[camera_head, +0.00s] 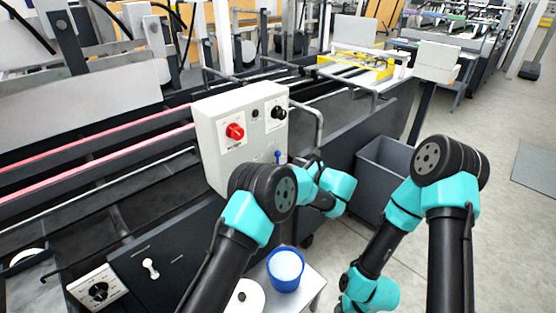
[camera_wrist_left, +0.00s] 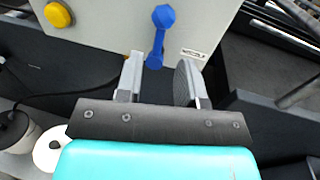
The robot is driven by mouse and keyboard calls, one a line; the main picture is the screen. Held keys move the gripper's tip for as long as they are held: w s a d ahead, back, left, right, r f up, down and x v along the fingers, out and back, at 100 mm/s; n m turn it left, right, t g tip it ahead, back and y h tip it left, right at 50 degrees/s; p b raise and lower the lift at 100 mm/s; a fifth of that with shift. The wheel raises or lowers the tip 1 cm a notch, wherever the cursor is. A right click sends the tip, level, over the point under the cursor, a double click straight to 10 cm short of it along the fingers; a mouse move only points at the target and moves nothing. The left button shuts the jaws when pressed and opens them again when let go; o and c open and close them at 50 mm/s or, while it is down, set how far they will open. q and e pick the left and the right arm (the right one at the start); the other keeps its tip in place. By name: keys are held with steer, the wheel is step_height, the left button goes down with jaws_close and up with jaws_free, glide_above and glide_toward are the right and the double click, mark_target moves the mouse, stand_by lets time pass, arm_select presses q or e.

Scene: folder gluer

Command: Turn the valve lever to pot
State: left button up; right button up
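The blue lever (camera_head: 278,157) stands near upright, low on the right part of the light grey control box's front. In the left wrist view the blue lever (camera_wrist_left: 158,38) has a wide knob at the top and a shaft running down, its lower end near the gap between the fingers. My left gripper (camera_wrist_left: 160,72) is open, with a finger on either side of the lever's lower end and no clear contact. In the head view this gripper (camera_head: 306,161) is largely hidden behind my left arm. A small label (camera_wrist_left: 194,54) sits right of the lever, unreadable. My right gripper is not seen.
The control box (camera_head: 212,125) carries a red knob (camera_head: 235,131) and a black knob (camera_head: 279,113). A blue container (camera_head: 285,285) stands on a small table. A grey bin (camera_head: 372,203) stands right of my left arm.

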mark_target(278, 159)
arm_select(q)
steer(key=x, duration=0.7)
steer(key=shift+w+a, duration=0.15)
jaws_close()
